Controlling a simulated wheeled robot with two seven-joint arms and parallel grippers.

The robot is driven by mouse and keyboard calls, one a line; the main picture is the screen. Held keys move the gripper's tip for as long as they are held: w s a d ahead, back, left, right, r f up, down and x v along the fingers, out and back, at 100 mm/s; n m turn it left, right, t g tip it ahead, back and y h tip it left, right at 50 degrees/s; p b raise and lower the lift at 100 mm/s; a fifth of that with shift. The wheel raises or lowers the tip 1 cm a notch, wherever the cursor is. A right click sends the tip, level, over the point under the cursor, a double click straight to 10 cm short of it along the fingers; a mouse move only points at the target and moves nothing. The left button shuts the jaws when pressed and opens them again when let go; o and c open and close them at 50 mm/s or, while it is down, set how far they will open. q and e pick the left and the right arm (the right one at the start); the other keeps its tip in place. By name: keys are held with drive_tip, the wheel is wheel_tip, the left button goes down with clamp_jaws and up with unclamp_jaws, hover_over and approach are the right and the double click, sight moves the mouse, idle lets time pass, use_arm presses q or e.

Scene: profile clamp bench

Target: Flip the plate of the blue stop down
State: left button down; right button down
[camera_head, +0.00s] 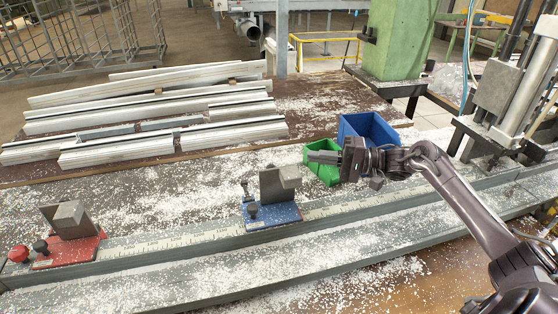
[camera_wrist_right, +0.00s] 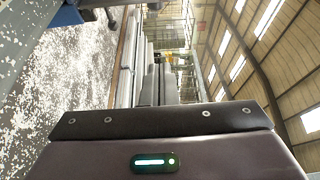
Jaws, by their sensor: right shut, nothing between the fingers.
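The blue stop (camera_head: 272,214) sits on the ruled rail in the middle of the head view. Its grey metal plate (camera_head: 280,182) stands raised above the blue base, with a blocky end at its upper right. A small dark knob (camera_head: 246,188) stands at the stop's left side. My right gripper (camera_head: 312,157) is shut and empty, up and to the right of the plate and apart from it, in front of the green bin. My left gripper is not in view.
A red stop (camera_head: 68,252) with a raised grey plate and a red knob sits farther left on the rail (camera_head: 170,244). A green bin (camera_head: 322,172) and a blue bin (camera_head: 368,130) stand behind my gripper. Pale profiles (camera_head: 150,85) lie at the back left. White chips cover the bench.

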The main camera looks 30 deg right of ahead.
sight(278, 187)
drive_tip(key=shift+a+r, duration=0.1)
drive_tip(key=p+x, duration=0.2)
drive_tip(key=x, duration=0.8)
drive_tip(key=s+p, duration=0.1)
drive_tip(key=s, duration=0.1)
drive_tip(key=s+a+p, duration=0.1)
drive_tip(key=shift+s+f, duration=0.2)
drive_tip(key=shift+s, duration=0.2)
